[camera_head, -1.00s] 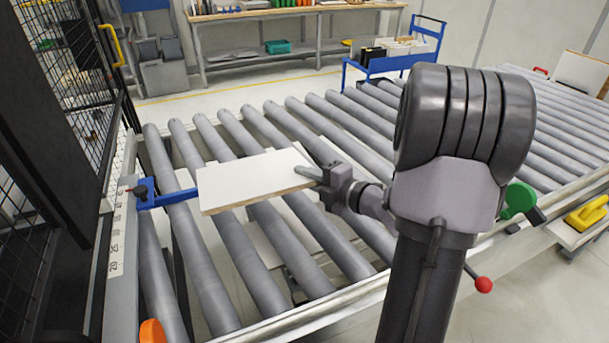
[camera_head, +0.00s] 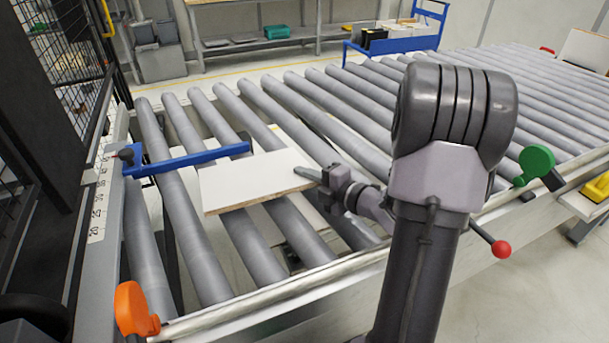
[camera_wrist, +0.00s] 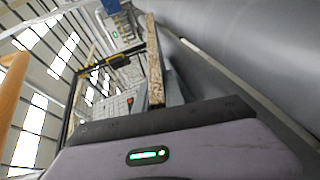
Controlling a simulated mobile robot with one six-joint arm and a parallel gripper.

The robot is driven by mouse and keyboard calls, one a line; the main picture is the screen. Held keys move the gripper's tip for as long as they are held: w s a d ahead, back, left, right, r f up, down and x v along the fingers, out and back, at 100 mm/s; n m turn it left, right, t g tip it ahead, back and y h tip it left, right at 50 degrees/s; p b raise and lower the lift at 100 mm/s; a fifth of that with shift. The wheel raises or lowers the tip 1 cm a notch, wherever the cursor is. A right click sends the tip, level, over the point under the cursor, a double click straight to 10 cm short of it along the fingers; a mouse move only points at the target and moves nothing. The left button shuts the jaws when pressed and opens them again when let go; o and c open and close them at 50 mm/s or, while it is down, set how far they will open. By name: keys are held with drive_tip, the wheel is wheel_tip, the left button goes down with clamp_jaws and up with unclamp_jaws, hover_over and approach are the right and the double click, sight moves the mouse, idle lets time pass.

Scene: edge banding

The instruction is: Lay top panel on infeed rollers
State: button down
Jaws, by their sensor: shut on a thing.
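The white top panel (camera_head: 250,180) is above the left part of the infeed rollers (camera_head: 185,215) in the head view, roughly level, its chipboard core showing along the near edge. My gripper (camera_head: 314,174) is shut on the panel's right edge. In the wrist view the panel (camera_wrist: 155,65) shows edge-on as a narrow chipboard strip, with a grey roller (camera_wrist: 250,50) at the upper right. I cannot tell whether the panel's underside touches the rollers.
A blue guide bar (camera_head: 190,160) lies across the rollers just beyond the panel's far left edge. A scale strip (camera_head: 100,195) runs along the left frame. An orange knob (camera_head: 135,308), a green knob (camera_head: 537,162) and a red ball handle (camera_head: 501,249) stand at the near side.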

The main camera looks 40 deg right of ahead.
drive_tip(key=shift+f, duration=0.4)
drive_tip(key=shift+r, duration=0.1)
drive_tip(key=c, duration=1.3)
unclamp_jaws()
drive_tip(key=shift+c, duration=0.2)
drive_tip(key=o, duration=0.9)
drive_tip(key=shift+o, duration=0.2)
